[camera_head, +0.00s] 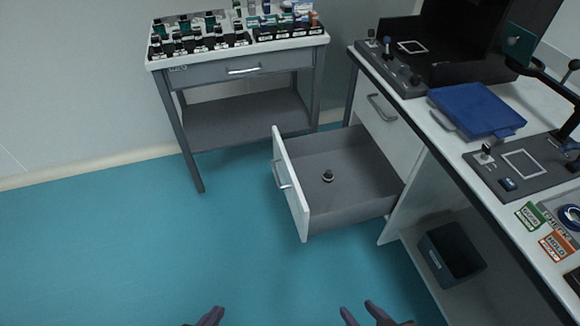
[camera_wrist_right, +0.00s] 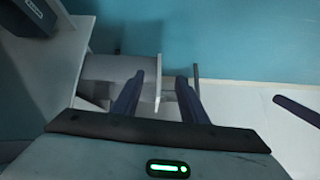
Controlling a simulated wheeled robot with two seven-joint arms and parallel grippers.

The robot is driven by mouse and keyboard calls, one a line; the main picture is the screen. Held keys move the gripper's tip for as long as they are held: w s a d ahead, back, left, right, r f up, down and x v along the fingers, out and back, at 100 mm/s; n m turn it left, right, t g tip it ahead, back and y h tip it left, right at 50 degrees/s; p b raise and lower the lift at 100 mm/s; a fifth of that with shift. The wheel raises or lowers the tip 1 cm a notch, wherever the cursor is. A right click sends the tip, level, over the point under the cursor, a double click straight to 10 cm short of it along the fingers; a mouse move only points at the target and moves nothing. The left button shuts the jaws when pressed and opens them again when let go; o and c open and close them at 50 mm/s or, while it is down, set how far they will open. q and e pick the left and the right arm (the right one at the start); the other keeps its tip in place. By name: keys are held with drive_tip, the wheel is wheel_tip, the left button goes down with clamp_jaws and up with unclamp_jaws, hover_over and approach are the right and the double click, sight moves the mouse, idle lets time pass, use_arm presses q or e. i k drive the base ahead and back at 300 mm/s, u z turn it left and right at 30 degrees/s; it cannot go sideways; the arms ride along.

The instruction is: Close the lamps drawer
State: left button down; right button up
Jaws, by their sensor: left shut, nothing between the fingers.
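A drawer (camera_head: 301,200) in the right-hand bench stands pulled far out, with its grey inside in view. No label that I can read shows on it. Its white front with a handle (camera_head: 282,175) faces left. A small dark knob-like item (camera_head: 328,176) lies inside. My left gripper (camera_head: 212,314) is shut and empty at the bottom edge of the head view. My right gripper (camera_head: 363,311) is open below the drawer in that view. In the right wrist view its open fingers (camera_wrist_right: 162,88) point towards the drawer front (camera_wrist_right: 157,93), which shows between them; contact cannot be told.
A side table (camera_head: 250,110) with bottles and boxes stands at the back left; its own drawer (camera_head: 245,72) is shut. The bench top (camera_head: 430,125) holds a blue tray (camera_head: 475,108) and devices. A dark bin (camera_head: 452,262) sits under the bench. The floor left of the drawer is clear.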

sight(365, 186)
drive_tip(key=i, duration=1.1)
drive_tip(key=z, duration=0.25)
